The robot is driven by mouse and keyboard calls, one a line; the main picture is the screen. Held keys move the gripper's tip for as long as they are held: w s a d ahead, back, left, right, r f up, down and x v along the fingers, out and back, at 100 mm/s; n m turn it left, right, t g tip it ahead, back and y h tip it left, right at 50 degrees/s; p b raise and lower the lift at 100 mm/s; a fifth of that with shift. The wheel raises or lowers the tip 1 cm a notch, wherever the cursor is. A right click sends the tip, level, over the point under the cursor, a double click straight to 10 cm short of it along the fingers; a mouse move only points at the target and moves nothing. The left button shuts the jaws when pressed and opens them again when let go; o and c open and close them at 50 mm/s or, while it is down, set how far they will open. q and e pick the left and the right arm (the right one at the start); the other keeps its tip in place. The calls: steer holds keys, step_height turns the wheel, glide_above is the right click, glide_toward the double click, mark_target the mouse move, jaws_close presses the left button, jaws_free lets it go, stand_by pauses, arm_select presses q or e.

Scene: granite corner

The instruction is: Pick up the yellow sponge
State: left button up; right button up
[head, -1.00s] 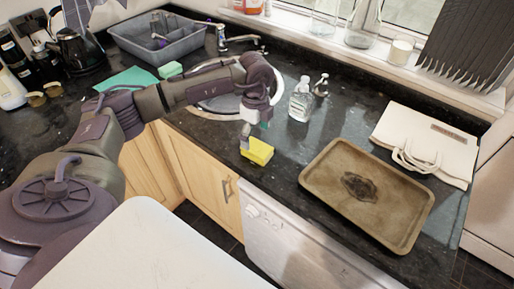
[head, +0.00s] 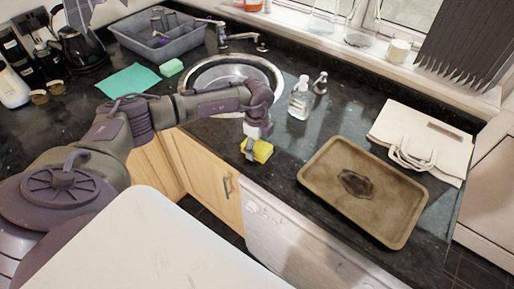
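The yellow sponge (head: 263,151) lies on the dark granite counter near its front edge, above the wooden cabinet door. My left gripper (head: 253,146) points down at the sponge from above. Its fingers overlap the sponge's left and upper part in the head view, and some of the sponge is hidden behind them. The fingers are too small to tell whether they are open or shut on it. My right gripper is not in view.
A baking tray (head: 364,190) lies right of the sponge. A soap bottle (head: 299,98) and the round sink (head: 262,72) are behind. A green sponge (head: 171,67), teal cloth (head: 127,80) and grey dish rack (head: 165,41) are farther left. A white bag (head: 424,136) lies far right.

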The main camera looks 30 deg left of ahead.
arm_select(q)
steer(key=c, duration=0.5)
steer(key=shift+r, duration=0.15)
